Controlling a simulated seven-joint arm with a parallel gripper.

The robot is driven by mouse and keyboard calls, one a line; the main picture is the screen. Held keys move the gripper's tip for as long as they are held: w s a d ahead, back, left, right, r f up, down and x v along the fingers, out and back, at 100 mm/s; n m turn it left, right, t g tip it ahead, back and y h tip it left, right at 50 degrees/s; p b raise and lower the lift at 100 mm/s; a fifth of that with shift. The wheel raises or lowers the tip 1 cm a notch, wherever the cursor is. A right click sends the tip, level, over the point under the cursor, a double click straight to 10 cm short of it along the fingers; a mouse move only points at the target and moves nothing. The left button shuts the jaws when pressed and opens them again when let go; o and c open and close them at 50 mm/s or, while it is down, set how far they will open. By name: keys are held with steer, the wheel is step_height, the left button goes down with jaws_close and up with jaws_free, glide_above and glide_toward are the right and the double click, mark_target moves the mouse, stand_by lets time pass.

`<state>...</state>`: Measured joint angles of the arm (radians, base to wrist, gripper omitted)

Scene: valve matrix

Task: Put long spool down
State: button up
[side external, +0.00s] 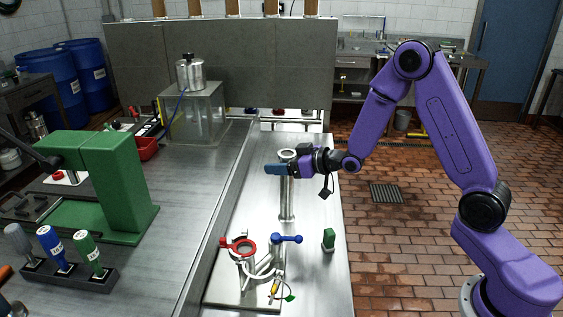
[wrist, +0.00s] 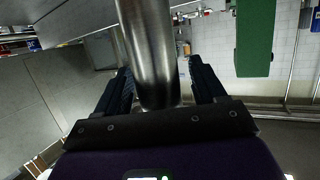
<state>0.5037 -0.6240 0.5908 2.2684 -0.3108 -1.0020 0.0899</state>
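The long spool (side external: 286,198) is a shiny metal tube with a flange at each end. It stands upright in the side view, its lower flange at or very near the steel bench top; I cannot tell if it touches. My gripper (side external: 277,169) is level, with its blue fingers around the tube just below the top flange. In the wrist view the tube (wrist: 150,55) runs between the two dark fingers of my gripper (wrist: 160,85). A narrow gap seems to show beside the right finger, so whether they grip the tube is unclear.
A fixture plate (side external: 238,290) with a red ring handle (side external: 238,246) and a blue handle (side external: 287,239) lies in front. The bench's right edge is close. A green press (side external: 100,185) stands left.

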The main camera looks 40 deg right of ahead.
steer(key=shift+r, duration=0.2)
steer(key=v, duration=1.2)
steer(key=shift+s+a, duration=0.1)
steer(key=s+a+f+n+g+h, duration=0.1)
steer(key=s+a+n+g, duration=0.1)
steer(key=s+a+g, duration=0.4)
steer(key=s+a+f+n+g, duration=0.2)
steer(key=s+a, duration=0.1)
steer(key=s, duration=0.4)
steer(key=s+d+r+n+g+h, duration=0.1)
steer(key=s+n+g+h, duration=0.1)
steer(key=s, duration=0.6)
steer(key=s+d+r+n+g+h, duration=0.1)
steer(key=s+d+n+g+h, duration=0.1)
steer(key=s, duration=0.7)
steer(key=shift+s+d+r+g, duration=0.25)
steer(key=shift+g, duration=0.35)
